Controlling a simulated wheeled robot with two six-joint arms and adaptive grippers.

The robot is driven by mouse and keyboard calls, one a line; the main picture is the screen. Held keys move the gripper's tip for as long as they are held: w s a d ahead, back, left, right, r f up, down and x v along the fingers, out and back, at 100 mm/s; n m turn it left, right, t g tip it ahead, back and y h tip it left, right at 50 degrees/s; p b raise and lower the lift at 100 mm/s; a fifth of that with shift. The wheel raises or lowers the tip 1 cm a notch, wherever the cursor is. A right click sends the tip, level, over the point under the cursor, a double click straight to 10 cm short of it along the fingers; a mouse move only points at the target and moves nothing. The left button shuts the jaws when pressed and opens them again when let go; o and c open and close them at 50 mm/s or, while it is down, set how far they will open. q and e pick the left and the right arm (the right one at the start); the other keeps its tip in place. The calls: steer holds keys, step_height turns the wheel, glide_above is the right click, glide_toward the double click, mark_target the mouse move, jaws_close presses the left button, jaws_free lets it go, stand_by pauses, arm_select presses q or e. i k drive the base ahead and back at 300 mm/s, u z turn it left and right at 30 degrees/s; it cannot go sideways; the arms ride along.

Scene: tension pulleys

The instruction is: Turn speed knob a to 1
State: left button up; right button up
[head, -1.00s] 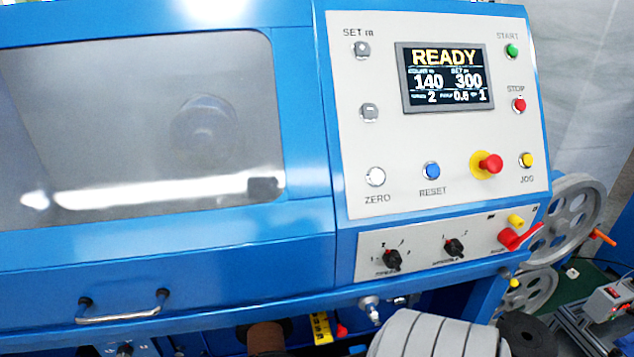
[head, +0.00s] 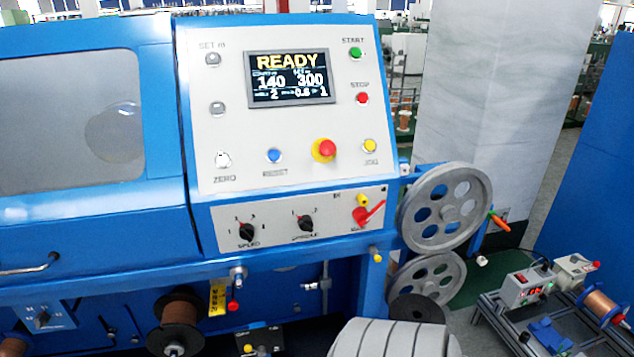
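The speed knob (head: 246,231) is a small black knob with a red mark, on the white lower strip of the blue machine's control panel. Its label below appears to read SPEED. Small position marks surround it, with a 1 at its left. Its pointer seems to lean up and slightly left, but it is too small to read surely. The display (head: 290,78) shows READY, 140 and 300, with a 2 at its lower left. Neither of my grippers is in view.
A similar black knob (head: 305,223) sits right of the speed knob, then a red switch handle (head: 368,212). Above are a red emergency button (head: 326,148) and a blue button (head: 273,155). Grey pulleys (head: 446,208) stand at the right. A grooved grey cylinder (head: 392,340) fills the lower front.

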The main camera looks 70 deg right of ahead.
mark_target(247, 230)
steer(key=k, duration=0.55)
steer(key=z, duration=2.75)
steer(key=i, duration=0.1)
steer(key=u, duration=0.25)
